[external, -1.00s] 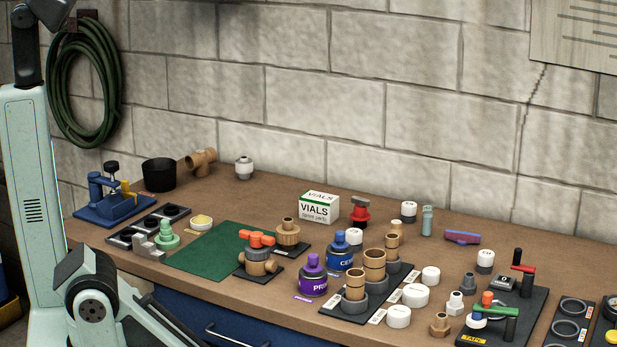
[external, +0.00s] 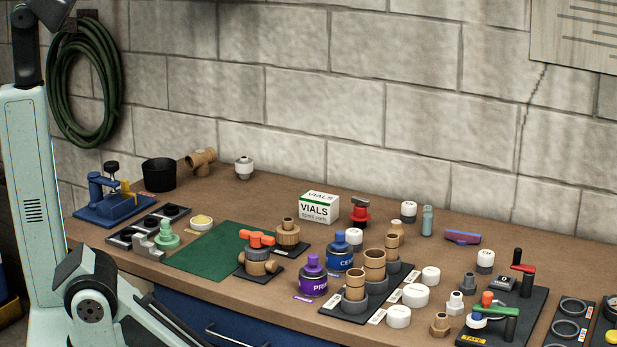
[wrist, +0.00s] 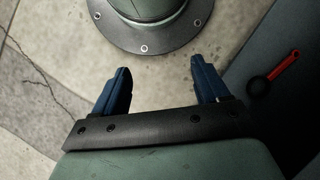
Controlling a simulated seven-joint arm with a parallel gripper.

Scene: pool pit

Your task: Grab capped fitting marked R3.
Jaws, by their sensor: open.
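Several white capped fittings stand on the brown bench in the external view. One is at the back left (external: 244,168), one right of the vials box (external: 409,211), one behind the blue can (external: 354,238), and one at the right (external: 485,260). Some carry small dark marks on their caps, too small to read, so I cannot tell which is R3. My gripper (wrist: 160,75) is open and empty in the wrist view, above the floor and away from the bench. It is out of sight in the external view.
The crowded bench holds a vials box (external: 319,208), purple can (external: 313,275), blue can (external: 340,250), brown pipe fittings (external: 375,264) and flat white caps (external: 415,295). The green mat (external: 215,249) is mostly clear. A red-handled tool (wrist: 285,66) shows in the wrist view.

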